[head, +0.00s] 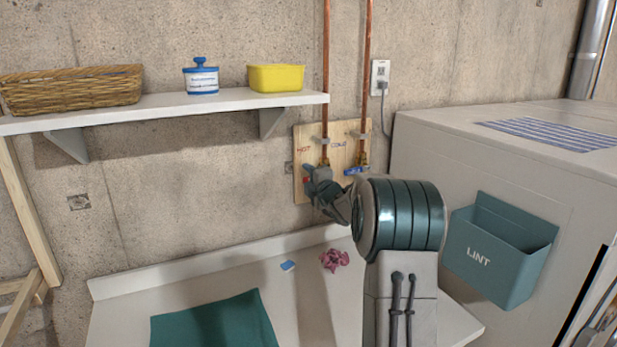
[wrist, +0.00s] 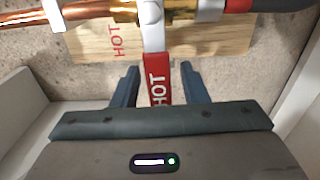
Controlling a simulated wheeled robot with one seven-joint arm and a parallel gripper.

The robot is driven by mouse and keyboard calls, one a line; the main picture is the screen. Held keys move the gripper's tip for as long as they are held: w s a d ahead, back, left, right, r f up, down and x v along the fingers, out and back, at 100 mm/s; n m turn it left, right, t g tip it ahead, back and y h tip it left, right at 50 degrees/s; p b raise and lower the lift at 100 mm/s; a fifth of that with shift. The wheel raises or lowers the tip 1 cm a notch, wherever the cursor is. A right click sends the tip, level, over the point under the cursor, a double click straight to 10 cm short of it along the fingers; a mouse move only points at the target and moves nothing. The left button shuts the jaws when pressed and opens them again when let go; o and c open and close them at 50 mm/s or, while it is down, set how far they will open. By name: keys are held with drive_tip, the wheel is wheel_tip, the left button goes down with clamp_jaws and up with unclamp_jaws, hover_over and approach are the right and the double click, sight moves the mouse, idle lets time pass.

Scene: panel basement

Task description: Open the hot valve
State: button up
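The hot valve's red lever (wrist: 159,82), marked HOT, shows in the wrist view. It joins the brass valve body (wrist: 180,12) on the copper pipe and lies crosswise to that pipe. My gripper (wrist: 160,72) is open, with one dark finger on each side of the lever and a visible gap on both sides. In the head view my gripper (head: 313,181) is at the lower left of the wooden board (head: 340,183), largely covering the hot valve. The cold valve's blue handle (head: 355,171) is just to the right.
A shelf (head: 160,112) with a wicker basket, a tub and a yellow container is at the upper left. A white counter (head: 215,270) below holds a teal cloth, a pink crumpled item and a small blue block. A lint bin (head: 490,260) hangs on the white appliance at right.

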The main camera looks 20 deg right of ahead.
clamp_jaws()
drive_tip(key=shift+f+b, duration=0.1)
drive_tip(key=shift+b, duration=0.2)
drive_tip(key=shift+d+f+n+b, duration=0.45)
drive_tip(key=shift+f+n+b, duration=0.35)
drive_tip(key=shift+n+b, duration=1.55)
drive_tip(key=shift+d+f+n+b, duration=0.45)
drive_tip(key=shift+f+n+b, duration=0.5)
drive_tip(key=shift+b, duration=2.65)
drive_tip(key=shift+d+f+n+b, duration=0.6)
drive_tip(key=shift+n+b, duration=1.2)
drive_tip(key=shift+b, duration=1.15)
drive_tip(key=shift+a+f, duration=0.1)
drive_tip(key=shift+a, duration=0.05)
